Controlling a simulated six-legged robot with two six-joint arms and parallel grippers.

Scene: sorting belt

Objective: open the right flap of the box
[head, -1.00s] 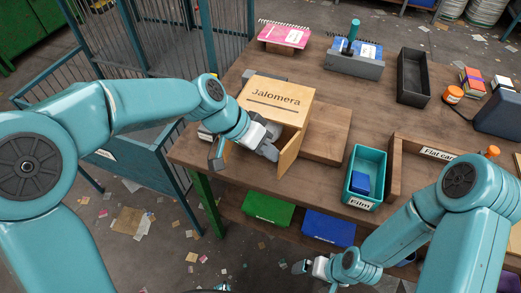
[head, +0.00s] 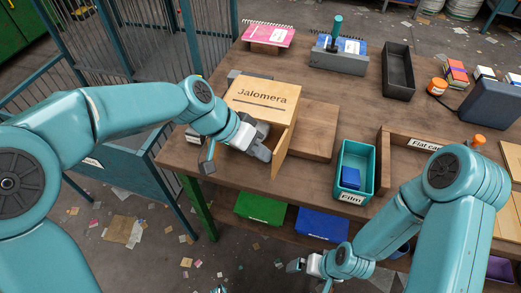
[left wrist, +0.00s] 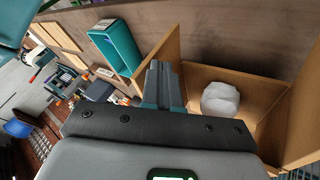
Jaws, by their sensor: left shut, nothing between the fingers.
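The light wooden box (head: 262,93) marked "Jalomera" stands on the table, its open front toward me. Its right flap (head: 285,148) stands swung outward at the right side of the opening; it also shows in the left wrist view (left wrist: 165,52). My left gripper (head: 262,152) is shut and empty in front of the opening, on the inner side of the right flap. In the left wrist view its fingers (left wrist: 164,85) are close against that flap; exact contact is unclear. A white lump (left wrist: 220,98) lies inside the box. My right gripper (head: 299,265) hangs low at the bottom, its fingers too small to judge.
A teal "Film" bin (head: 342,180) holding a blue block stands right of the box. A flat wooden board (head: 312,130) lies beside the flap. Green (head: 261,207) and blue (head: 322,224) bins sit under the table's front edge. A black tray (head: 398,72) stands behind.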

